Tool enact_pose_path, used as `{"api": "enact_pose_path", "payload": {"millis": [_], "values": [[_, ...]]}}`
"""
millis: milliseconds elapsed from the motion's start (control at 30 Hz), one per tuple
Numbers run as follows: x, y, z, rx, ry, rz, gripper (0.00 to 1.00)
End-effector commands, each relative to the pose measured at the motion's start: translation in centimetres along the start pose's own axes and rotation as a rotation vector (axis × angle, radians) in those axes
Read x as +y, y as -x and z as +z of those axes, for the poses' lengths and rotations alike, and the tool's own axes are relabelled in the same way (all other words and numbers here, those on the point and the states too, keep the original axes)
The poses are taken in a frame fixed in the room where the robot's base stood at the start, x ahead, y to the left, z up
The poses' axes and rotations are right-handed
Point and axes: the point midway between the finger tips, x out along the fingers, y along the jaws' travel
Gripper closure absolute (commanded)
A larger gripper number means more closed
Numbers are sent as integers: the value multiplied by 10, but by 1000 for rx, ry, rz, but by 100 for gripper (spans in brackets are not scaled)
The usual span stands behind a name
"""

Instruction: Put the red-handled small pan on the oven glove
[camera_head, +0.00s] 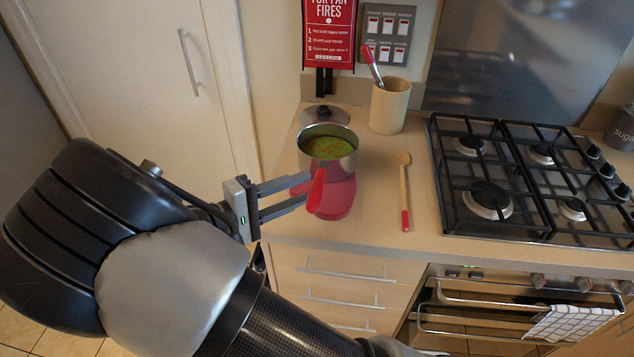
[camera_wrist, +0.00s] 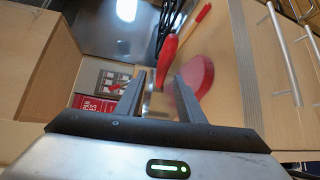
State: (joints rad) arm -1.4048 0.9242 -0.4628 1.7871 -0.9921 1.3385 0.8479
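The small pan (camera_head: 328,160) is steel with a red handle (camera_head: 317,190) and holds green food with red bits. It is upright at the left of the worktop, its handle pointing to the front. The red oven glove (camera_head: 338,201) lies flat under the handle and the pan's near side; how much of the pan rests on it is hidden. My gripper (camera_head: 306,190) is open, its fingertips close to the handle's left side. In the wrist view the handle (camera_wrist: 167,52) shows just beyond the open fingertips, with the glove (camera_wrist: 203,76) to the right. Contact cannot be told.
A lid (camera_head: 325,116) lies behind the pan. A utensil pot (camera_head: 390,107) stands at the back, and a wooden spoon (camera_head: 404,190) lies right of the glove. A gas hob (camera_head: 490,195) is further right. Drawers (camera_head: 340,285) are below the worktop's front edge.

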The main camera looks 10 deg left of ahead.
Motion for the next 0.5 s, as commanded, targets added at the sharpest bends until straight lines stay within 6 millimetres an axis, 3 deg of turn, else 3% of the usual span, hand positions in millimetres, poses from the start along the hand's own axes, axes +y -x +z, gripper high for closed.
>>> {"api": "enact_pose_path", "payload": {"millis": [200, 500], "values": [[0, 26, 0, 1, 0, 0, 65], [0, 29, 0, -1, 1, 0, 65]]}}
